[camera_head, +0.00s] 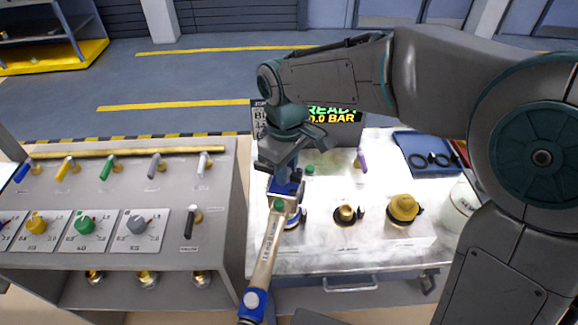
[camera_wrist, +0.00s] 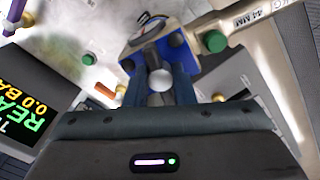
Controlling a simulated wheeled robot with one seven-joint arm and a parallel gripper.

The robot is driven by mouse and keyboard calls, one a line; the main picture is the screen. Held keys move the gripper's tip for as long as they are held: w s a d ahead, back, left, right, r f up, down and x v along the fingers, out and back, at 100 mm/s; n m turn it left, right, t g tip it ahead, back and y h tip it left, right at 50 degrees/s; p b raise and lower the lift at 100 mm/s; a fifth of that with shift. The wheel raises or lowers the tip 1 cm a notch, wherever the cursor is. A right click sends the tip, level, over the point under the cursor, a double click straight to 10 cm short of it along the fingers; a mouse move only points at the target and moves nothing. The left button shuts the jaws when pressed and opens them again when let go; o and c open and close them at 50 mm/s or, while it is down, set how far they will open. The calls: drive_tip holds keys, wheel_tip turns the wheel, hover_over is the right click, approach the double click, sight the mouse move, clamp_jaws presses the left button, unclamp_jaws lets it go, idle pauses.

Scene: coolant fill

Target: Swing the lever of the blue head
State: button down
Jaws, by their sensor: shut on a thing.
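The blue head (camera_head: 284,188) is at my gripper (camera_head: 287,180), above the left part of the pale bench. In the wrist view its blue body (camera_wrist: 176,44) lies just beyond my fingertips (camera_wrist: 160,68), which are shut on a grey part of it. A long tan lever (camera_head: 267,248) with printed lettering runs from the head toward the viewer and ends in a blue grip (camera_head: 254,304). In the wrist view the lever (camera_wrist: 266,25) reads "44 MM" and points to the upper right. A green knob (camera_wrist: 214,41) sits near its inner end. The fitting beneath the head is partly hidden.
A brass port (camera_head: 346,214) and a yellow cap (camera_head: 403,208) stand right of the head. A display (camera_head: 335,115) reading READY, 0.0 BAR stands behind. A blue tray (camera_head: 427,154) lies at back right. A grey panel (camera_head: 122,222) with coloured levers and dials fills the left.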

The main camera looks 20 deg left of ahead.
drive_tip(key=c, duration=1.2)
unclamp_jaws()
drive_tip(key=shift+r, duration=0.1)
wheel_tip(320, 180, up, 14)
drive_tip(key=shift+b, duration=0.45)
drive_tip(key=shift+f, duration=0.2)
drive_tip(key=s+d+f+m+t, duration=0.1)
drive_tip(key=d+f+m, duration=0.3)
drive_tip(key=d, duration=0.6)
drive_tip(key=s+d+f+m+t, duration=0.1)
drive_tip(key=s+d+f+m, duration=0.2)
drive_tip(key=d, duration=0.7)
drive_tip(key=s+d+f+m+t, duration=0.1)
drive_tip(key=s+d+f+m, duration=0.2)
drive_tip(key=d+m, duration=0.4)
drive_tip(key=d+f, duration=0.1)
drive_tip(key=d, duration=0.3)
drive_tip(key=shift+s+f+m+t, duration=0.2)
drive_tip(key=shift+f+m+t, duration=0.1)
drive_tip(key=shift+f, duration=0.05)
